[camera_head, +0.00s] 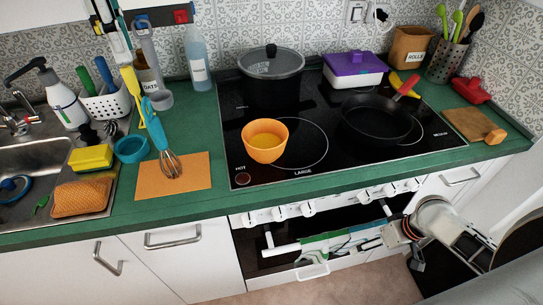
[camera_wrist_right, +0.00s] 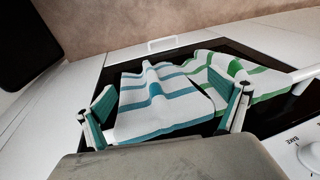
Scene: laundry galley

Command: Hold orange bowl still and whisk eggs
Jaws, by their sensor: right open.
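The orange bowl (camera_head: 265,150) stands upright on the black hob, on a marked ring near its front left, with yellow egg (camera_head: 263,142) inside. The whisk (camera_head: 170,163) has a blue handle and wire head; its head is over an orange mat (camera_head: 190,185) left of the hob. My left gripper (camera_head: 112,28) seems to be at the upper left edge, far from the bowl; its jaws are unclear. My right gripper (camera_head: 385,233) is low at the oven front, right of and below the bowl. In the right wrist view its open fingers (camera_wrist_right: 165,112) frame striped towels.
A pot (camera_head: 272,75), black pan (camera_head: 375,122) and purple-lidded box (camera_head: 353,70) crowd the hob. A teal bowl (camera_head: 131,149) stands beside the whisk. The striped towels (camera_wrist_right: 160,95) hang at the oven front. The counter's front strip is clear.

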